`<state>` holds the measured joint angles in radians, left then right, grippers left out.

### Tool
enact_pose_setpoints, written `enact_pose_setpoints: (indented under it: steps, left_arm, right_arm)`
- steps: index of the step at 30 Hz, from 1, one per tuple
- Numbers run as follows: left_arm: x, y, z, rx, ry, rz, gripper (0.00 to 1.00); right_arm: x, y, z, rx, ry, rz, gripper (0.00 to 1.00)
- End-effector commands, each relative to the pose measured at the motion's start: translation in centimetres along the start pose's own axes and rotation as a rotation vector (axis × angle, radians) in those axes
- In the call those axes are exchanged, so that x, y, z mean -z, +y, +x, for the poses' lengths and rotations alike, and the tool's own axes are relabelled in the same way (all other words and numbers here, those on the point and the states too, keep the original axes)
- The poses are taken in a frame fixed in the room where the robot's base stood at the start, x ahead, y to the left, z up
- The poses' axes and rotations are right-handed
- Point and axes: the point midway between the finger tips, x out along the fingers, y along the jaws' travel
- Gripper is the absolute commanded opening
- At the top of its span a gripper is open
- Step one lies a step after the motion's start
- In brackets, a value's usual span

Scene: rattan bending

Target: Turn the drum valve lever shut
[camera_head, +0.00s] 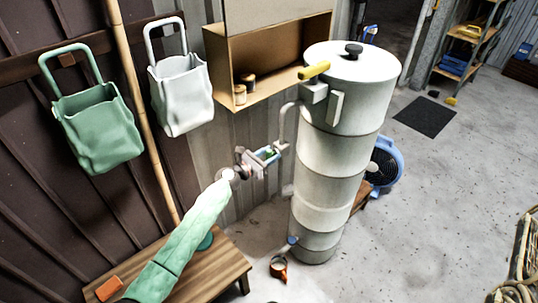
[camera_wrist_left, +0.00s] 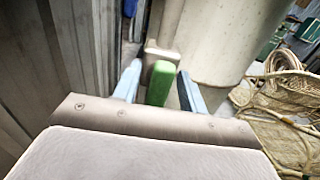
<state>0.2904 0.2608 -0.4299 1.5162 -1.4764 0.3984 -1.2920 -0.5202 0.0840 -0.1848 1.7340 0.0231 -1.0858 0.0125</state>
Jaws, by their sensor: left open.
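A tall pale drum (camera_head: 335,150) stands in the middle of the head view. A thin grey pipe runs down its left side. A green lever (camera_wrist_left: 158,83) shows in the left wrist view, with a pale block behind it. My left gripper (camera_head: 271,152) is beside the drum, at the pipe. Its light blue fingers are open on either side of the green lever, with gaps visible in the left wrist view (camera_wrist_left: 158,76). A yellow lever (camera_head: 314,70) sits at the drum's top left. My right gripper is out of view.
A wooden bench (camera_head: 225,265) is below my left arm. A small orange-brown cup (camera_head: 278,267) is on the floor near the drum's foot. An open wooden cabinet (camera_head: 285,62) hangs behind. A blue fan (camera_head: 386,165) stands right of the drum. Floor at right is mostly clear.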

Motion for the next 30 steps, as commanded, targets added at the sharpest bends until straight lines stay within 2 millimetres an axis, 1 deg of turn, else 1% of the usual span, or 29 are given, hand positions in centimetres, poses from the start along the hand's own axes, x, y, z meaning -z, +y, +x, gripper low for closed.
enact_pose_setpoints:
  steps: [2, 3, 9, 16, 22, 27, 30]
  left_arm:
    - [0.0, 0.0, 0.0, 0.0, 0.0, 0.0, 0.42]
    - [0.0, 0.0, 0.0, 0.0, 0.0, 0.0, 0.38]
    - [0.0, 0.0, 0.0, 0.0, 0.0, -0.001, 0.0]
    - [0.0, 0.0, 0.0, 0.0, 0.0, -0.012, 0.0]
    - [-0.1, 0.1, 0.0, 0.0, 0.0, -0.078, 0.0]
    - [-0.1, 0.2, -0.1, 0.0, 0.001, -0.192, 0.0]
    - [-0.1, 0.3, -0.1, 0.0, 0.001, -0.28, 0.0]
  right_arm:
    - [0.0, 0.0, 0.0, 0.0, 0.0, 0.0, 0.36]
    - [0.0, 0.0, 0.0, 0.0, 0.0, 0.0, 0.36]
    - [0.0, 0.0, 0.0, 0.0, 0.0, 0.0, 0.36]
    - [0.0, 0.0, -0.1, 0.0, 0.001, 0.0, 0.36]
    - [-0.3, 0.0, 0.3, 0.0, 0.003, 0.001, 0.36]
    - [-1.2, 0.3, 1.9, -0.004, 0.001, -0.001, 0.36]
    - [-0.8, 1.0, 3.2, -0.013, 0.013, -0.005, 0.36]
